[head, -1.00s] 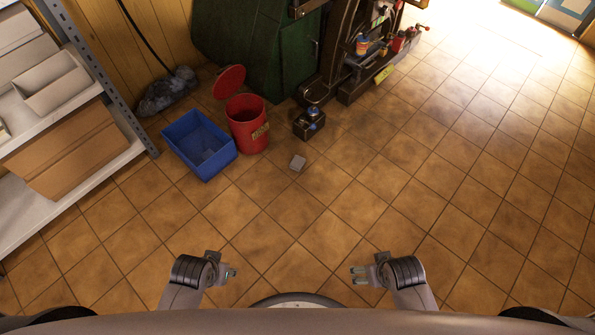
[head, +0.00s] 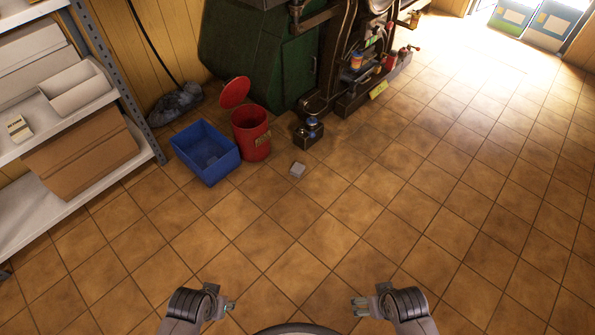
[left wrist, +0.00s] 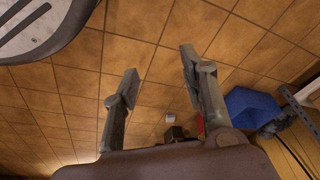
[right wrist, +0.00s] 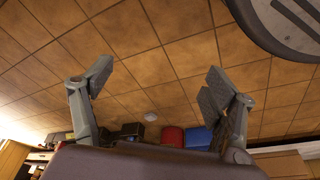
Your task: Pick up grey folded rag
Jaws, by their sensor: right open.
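The grey folded rag (head: 298,170) is a small light-grey block-like piece lying on the tiled floor, to the right of the red bin and in front of a small dark box. It also shows small in the left wrist view (left wrist: 171,118) and in the right wrist view (right wrist: 150,117). My left gripper (head: 231,306) and my right gripper (head: 358,306) are both near the bottom of the head view, well short of the rag. The fingers of each stand apart with nothing between them.
A blue crate (head: 205,152) and an open red bin (head: 250,133) stand left of the rag. A dark box (head: 308,134) and a green machine (head: 255,60) are behind it. A shelf (head: 70,165) stands at the left. The floor in front and to the right is clear.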

